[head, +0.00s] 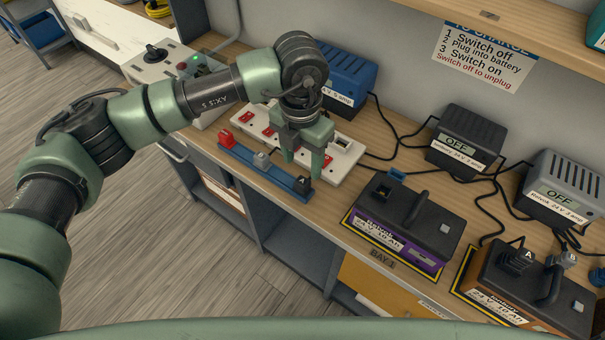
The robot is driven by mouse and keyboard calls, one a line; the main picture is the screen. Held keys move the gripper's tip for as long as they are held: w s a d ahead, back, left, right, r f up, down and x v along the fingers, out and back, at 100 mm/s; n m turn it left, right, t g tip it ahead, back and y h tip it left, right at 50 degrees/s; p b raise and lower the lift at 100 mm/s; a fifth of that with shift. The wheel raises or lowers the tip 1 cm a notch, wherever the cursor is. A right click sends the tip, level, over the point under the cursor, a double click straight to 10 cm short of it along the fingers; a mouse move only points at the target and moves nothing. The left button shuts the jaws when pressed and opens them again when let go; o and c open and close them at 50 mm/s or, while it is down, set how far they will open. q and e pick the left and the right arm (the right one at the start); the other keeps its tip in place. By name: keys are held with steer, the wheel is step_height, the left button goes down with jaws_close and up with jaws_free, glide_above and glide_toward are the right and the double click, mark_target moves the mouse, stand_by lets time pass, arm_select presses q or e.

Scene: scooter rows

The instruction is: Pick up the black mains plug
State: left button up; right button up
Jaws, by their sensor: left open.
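A small black block that looks like the black mains plug (302,186) sits at the near right end of a blue rail (265,171) on the bench. A grey one (262,160) and a red one (227,139) sit further left along the same rail. My left gripper (303,168) points down with its green fingers apart, just behind the black plug and over the white socket strip (345,160). I see nothing between the fingers. Whether the fingertips touch the strip is hard to tell. My right gripper is out of view.
A purple-sided battery (405,218) and an orange-sided battery (525,285) with a black connector (518,258) stand to the right. Blue (345,80), black (465,140) and grey (562,188) chargers stand behind, with loose black cables. A switch box (165,65) is at left.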

mark_target(303, 180)
arm_select(q)
steer(key=shift+a+f, duration=0.2)
steer(key=shift+a, duration=0.05)
steer(key=f, duration=0.2)
steer(key=f+p, duration=0.1)
steer(key=f, duration=0.1)
steer(key=f+p, duration=0.1)
steer(key=f, duration=0.1)
steer(key=shift+s+d+f, duration=0.15)
steer(key=shift+d+f, duration=0.05)
steer(key=shift+d, duration=0.05)
steer(key=shift+f, duration=0.35)
steer(key=shift+c, duration=0.3)
steer(key=c, duration=1)
jaws_close()
steer(key=shift+r, duration=0.1)
